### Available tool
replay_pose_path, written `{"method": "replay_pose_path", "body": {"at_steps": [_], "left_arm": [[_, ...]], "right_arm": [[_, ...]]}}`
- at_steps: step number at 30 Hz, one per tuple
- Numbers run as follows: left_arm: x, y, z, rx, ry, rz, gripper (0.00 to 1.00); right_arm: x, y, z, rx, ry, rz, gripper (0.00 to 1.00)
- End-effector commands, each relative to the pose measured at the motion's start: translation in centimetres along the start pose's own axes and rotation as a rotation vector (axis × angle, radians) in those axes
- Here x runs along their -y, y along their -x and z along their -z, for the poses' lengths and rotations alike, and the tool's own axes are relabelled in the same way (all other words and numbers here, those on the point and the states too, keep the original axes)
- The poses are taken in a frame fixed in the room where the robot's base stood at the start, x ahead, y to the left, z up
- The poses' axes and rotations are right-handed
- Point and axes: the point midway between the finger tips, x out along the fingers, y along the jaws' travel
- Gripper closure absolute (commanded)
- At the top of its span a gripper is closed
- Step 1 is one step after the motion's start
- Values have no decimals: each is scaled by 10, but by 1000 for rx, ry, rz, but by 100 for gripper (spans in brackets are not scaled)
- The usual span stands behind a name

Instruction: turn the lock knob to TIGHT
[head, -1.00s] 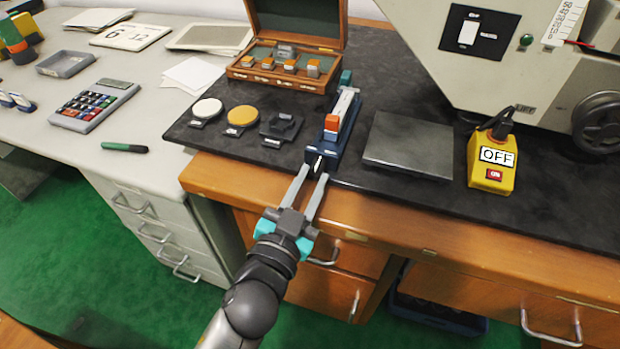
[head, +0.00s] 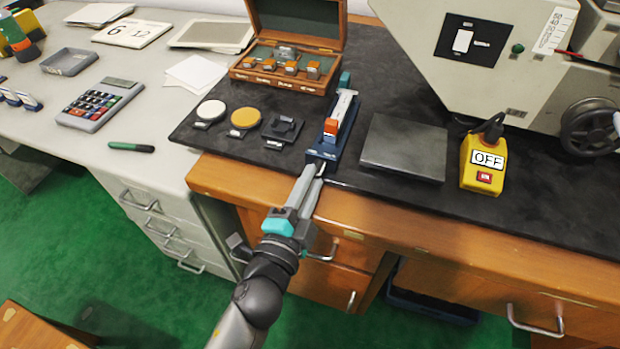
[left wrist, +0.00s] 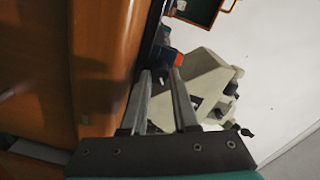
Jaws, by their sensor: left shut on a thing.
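The narrow blue fixture (head: 316,154) stands at the front edge of the black mat, with an orange block (head: 331,127) on its pale slide. The lock knob is at its near end, mostly hidden by my fingers in the head view. My left gripper (head: 319,171) reaches this near end and is shut on the lock knob. Its fingers look nearly edge-on and overlap in the head view. In the left wrist view the fingers (left wrist: 161,76) point at the fixture, below the orange block (left wrist: 179,59). No TIGHT marking can be read. My right gripper is not in view.
A grey plate (head: 404,147) lies right of the fixture, and a yellow switch box (head: 466,165) reading OFF stands beyond it. Left of the fixture are a white disc (head: 211,110), a yellow disc (head: 245,117) and a dark part (head: 283,128). An open wooden case (head: 283,82) stands behind.

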Motion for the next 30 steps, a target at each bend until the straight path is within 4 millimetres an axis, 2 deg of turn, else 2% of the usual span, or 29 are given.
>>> {"method": "replay_pose_path", "body": {"at_steps": [15,30], "left_arm": [[0,0,1,10,-442,-2,100],[0,0,1,14,-614,-3,100]], "right_arm": [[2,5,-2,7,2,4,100],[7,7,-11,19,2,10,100]]}}
